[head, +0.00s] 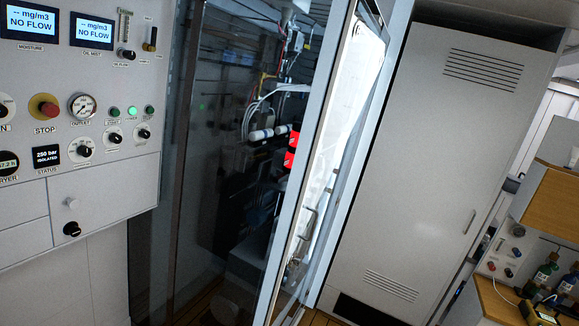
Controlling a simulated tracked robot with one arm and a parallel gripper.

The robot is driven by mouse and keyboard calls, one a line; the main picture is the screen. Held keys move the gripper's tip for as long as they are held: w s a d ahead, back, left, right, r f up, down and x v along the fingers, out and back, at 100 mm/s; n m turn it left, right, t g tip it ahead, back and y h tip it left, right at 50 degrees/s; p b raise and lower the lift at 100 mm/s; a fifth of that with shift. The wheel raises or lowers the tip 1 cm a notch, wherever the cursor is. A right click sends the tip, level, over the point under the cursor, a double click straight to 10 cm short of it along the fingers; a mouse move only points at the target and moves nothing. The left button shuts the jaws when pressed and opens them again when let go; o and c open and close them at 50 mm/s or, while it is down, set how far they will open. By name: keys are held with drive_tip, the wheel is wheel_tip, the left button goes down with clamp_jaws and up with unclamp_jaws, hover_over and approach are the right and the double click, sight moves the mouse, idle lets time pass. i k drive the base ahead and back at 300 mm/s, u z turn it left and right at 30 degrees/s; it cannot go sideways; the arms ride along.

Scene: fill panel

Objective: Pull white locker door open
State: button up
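The white locker door (420,150) stands upright right of the middle and looks shut in its frame. It has slotted vents at its top and bottom. Nothing is seen touching the handle.
A framed glass door (310,150) stands left of the locker, before a cabinet of wiring. A control panel (75,120) is at the left.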

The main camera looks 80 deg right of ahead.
sight(458, 105)
drive_tip(key=z, duration=3)
drive_tip(key=i, duration=0.45)
drive_tip(key=z, duration=0.05)
drive_tip(key=k, duration=0.45)
drive_tip(key=z, duration=0.55)
drive_tip(key=i, duration=0.9)
drive_tip(key=z, duration=0.35)
